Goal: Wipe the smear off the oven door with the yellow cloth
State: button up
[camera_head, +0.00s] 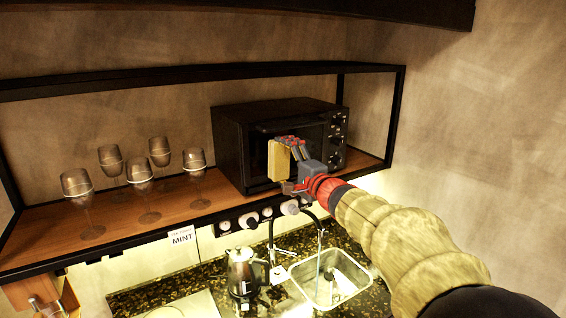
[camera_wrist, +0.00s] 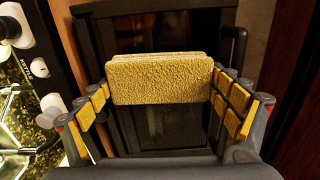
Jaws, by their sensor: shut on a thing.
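The yellow cloth (camera_head: 279,161) looks like a thick, folded pad. My gripper (camera_head: 294,152) is shut on it in front of the black oven (camera_head: 230,150). In the wrist view the cloth (camera_wrist: 155,82) sits between the two padded fingers of my gripper (camera_wrist: 160,84), its broad side toward the camera. The dark oven door (camera_wrist: 155,35) fills the view behind it, with a handle (camera_wrist: 239,42) at the right. I cannot tell whether the cloth touches the door. No smear can be made out; the cloth and fingers cover part of the door.
The oven stands at the right of a wooden shelf (camera_head: 50,230) in a black frame. Several stemmed glasses (camera_head: 140,173) stand left of it. Below are a row of knobs (camera_head: 267,212), a kettle (camera_head: 242,272) and a sink (camera_head: 350,282). A shelf post (camera_head: 394,115) rises right of the oven.

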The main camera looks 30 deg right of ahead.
jog(key=shift+w+b, duration=0.65)
jog(key=shift+w, duration=0.3)
dwell(0.3)
jog(key=shift+d, duration=0.1)
jog(key=shift+d+b, duration=0.55)
jog(key=shift+d, duration=1.4)
jog(key=shift+d, duration=0.1)
jog(key=shift+w+d+b, duration=0.2)
jog(key=shift+d+b, duration=0.8)
jog(key=shift+d, duration=2.85)
jog(key=shift+b, duration=0.6)
jog(key=shift+a, duration=0.1)
